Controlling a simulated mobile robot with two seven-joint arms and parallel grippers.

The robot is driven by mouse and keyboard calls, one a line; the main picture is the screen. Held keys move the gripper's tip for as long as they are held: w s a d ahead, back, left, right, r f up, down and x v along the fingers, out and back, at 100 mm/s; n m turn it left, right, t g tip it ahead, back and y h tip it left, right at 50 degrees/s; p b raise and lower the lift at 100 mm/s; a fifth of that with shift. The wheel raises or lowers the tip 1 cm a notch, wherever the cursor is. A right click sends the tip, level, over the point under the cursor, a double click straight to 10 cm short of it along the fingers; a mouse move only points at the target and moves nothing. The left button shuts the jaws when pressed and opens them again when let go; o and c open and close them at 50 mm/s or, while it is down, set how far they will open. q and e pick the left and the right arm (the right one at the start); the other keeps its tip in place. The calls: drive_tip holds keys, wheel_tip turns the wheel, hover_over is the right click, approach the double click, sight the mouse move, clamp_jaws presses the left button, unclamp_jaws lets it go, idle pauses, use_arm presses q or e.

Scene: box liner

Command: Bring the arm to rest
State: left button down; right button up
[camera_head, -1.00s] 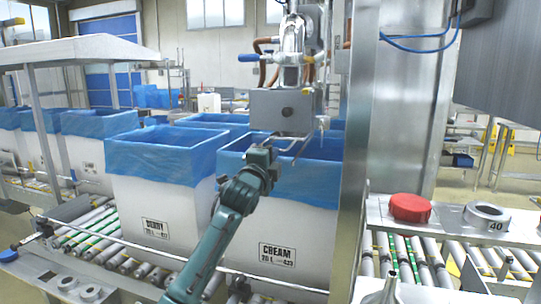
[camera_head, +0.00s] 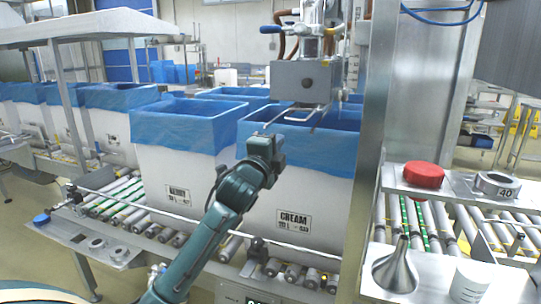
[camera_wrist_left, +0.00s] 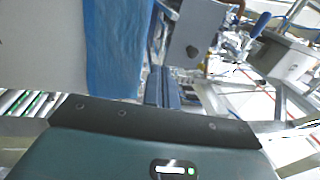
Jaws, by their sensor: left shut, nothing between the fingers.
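My left gripper (camera_head: 267,143) stands in front of the white CREAM box (camera_head: 318,205) near the blue liner (camera_head: 325,150) over its rim. It is shut with nothing between its fingers. The left wrist view shows the dark fingers (camera_wrist_left: 161,88) together, beside the blue liner (camera_wrist_left: 115,50); I cannot tell whether they touch it. My left forearm hides part of the box's left side. My right gripper is not in view.
A second lined white box (camera_head: 178,170) stands to the left on the roller conveyor (camera_head: 130,205). A grey filling head (camera_head: 303,82) hangs above the CREAM box. A steel post (camera_head: 375,120) rises to its right. A red lid (camera_head: 424,174) and a funnel (camera_head: 396,268) are at right.

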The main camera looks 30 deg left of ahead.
use_arm(q)
drive_tip(key=shift+v, duration=1.75)
drive_tip(key=s+d+f+n+g+h+p, duration=0.1)
drive_tip(key=s+d+f+n+g+h, duration=0.2)
drive_tip(key=f, duration=0.6)
drive_tip(key=s+d+f+n, duration=0.1)
drive_tip(key=s+d+f, duration=0.2)
drive_tip(key=d+f, duration=0.35)
drive_tip(key=s+d+f+n+g+h+p, duration=0.1)
drive_tip(key=s+d+f+g+h, duration=0.1)
drive_tip(key=f, duration=0.8)
drive_tip(key=s+d+f+n+g+h, duration=0.1)
drive_tip(key=s+d+f+n, duration=0.3)
drive_tip(key=s, duration=0.5)
drive_tip(key=s+d+f+n+g+h+p, duration=0.1)
drive_tip(key=s+d+f+n+g, duration=0.1)
drive_tip(key=s+d+f, duration=0.4)
drive_tip(key=s+f+n, duration=0.1)
drive_tip(key=s+f, duration=0.2)
drive_tip(key=shift+n+g, duration=0.4)
drive_tip(key=shift+f, duration=0.1)
